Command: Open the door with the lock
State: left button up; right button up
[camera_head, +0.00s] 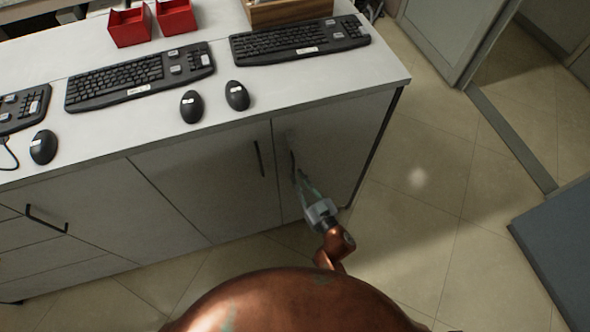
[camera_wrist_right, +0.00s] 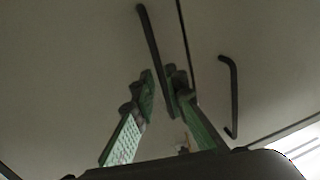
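The right cabinet door (camera_head: 325,150) under the counter appears closed, flush with the neighbouring door (camera_head: 205,180). Its dark bar handle (camera_head: 292,161) is near the seam between the doors. My right gripper (camera_head: 305,182) is in front of that door, with its fingers at the handle. In the right wrist view, the handle (camera_wrist_right: 150,40) runs down to the gap between the green fingertips of my right gripper (camera_wrist_right: 161,84). The fingers are apart; contact with the handle cannot be made out. I cannot make out a lock. My left gripper is not in view.
The neighbouring door's handle (camera_head: 259,158) is close by on the left; it also shows in the right wrist view (camera_wrist_right: 234,95). Keyboards (camera_head: 300,40) and mice (camera_head: 191,106) lie on the white countertop (camera_head: 130,125). The tiled floor (camera_head: 410,200) right of the cabinet is clear.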

jog(key=x, duration=0.3)
jog(key=shift+a+f+b, duration=0.1)
jog(key=shift+b, duration=0.2)
jog(key=shift+w, duration=0.25)
jog(key=shift+c, duration=0.7)
grip_shut()
